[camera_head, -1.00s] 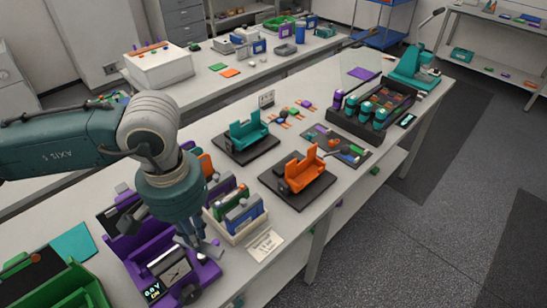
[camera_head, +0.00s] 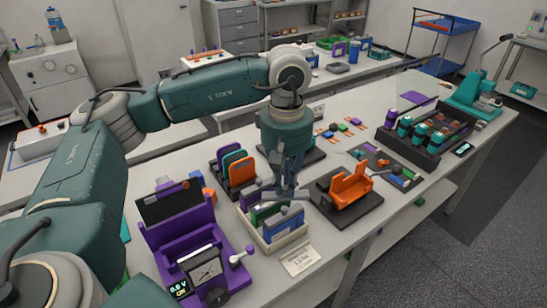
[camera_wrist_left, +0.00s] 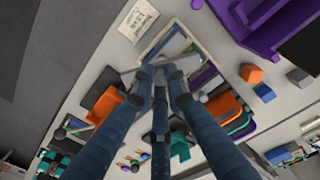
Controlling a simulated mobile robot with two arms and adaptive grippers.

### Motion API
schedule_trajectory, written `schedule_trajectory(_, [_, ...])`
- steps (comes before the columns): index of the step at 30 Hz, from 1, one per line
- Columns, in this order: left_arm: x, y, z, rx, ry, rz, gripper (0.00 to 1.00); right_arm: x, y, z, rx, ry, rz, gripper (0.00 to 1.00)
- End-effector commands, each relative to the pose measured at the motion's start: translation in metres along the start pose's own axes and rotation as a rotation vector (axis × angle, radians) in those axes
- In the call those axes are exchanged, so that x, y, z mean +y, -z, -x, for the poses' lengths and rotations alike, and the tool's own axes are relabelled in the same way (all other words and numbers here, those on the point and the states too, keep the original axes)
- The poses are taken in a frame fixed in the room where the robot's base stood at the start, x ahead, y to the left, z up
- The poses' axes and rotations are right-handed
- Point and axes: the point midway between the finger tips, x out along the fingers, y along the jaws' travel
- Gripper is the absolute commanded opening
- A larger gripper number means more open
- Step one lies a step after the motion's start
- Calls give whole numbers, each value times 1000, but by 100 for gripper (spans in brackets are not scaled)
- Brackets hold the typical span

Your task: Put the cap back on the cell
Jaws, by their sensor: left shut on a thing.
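My left gripper (camera_head: 286,192) points down over the beige tray (camera_head: 270,244), close to the upright flat cells in it. It also shows in the left wrist view (camera_wrist_left: 161,76), with its fingers close together on a small greyish thing. The fingers mostly hide that thing, so I cannot tell whether it is the cap. A blue flat cell (camera_head: 284,222) stands at the front of the tray. Several teal cylindrical cells (camera_head: 421,131) stand in a dark rack at the right. I cannot make out which cell lacks a cap. My right gripper is not in view.
The purple tester (camera_head: 180,240) with a dial and lever stands left of the tray. An orange fixture (camera_head: 350,186) on a dark base stands close to its right. Orange, teal and purple upright holders are behind. A printed card (camera_head: 300,260) lies in front.

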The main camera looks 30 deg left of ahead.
Motion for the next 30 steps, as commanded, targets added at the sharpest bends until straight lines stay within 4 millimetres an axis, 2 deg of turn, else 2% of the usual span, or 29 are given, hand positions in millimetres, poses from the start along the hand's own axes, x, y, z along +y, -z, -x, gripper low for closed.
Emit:
schedule_trajectory(1, [-2, 19, 3, -5, 4, 141, 0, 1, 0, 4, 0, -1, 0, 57])
schedule_trajectory(3, [-7, 40, 5, -5, 11, 314, 0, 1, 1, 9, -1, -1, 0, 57])
schedule_trajectory(6, [-12, 60, 6, -2, 17, 481, 0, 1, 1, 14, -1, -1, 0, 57])
schedule_trajectory(8, [-14, 66, 5, -1, 19, 535, 0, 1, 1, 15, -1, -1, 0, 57])
schedule_trajectory(17, [-16, 69, -9, 1, 21, 565, 0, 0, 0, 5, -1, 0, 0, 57])
schedule_trajectory(30, [-17, 68, -52, 1, 21, 562, 0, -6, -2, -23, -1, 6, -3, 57])
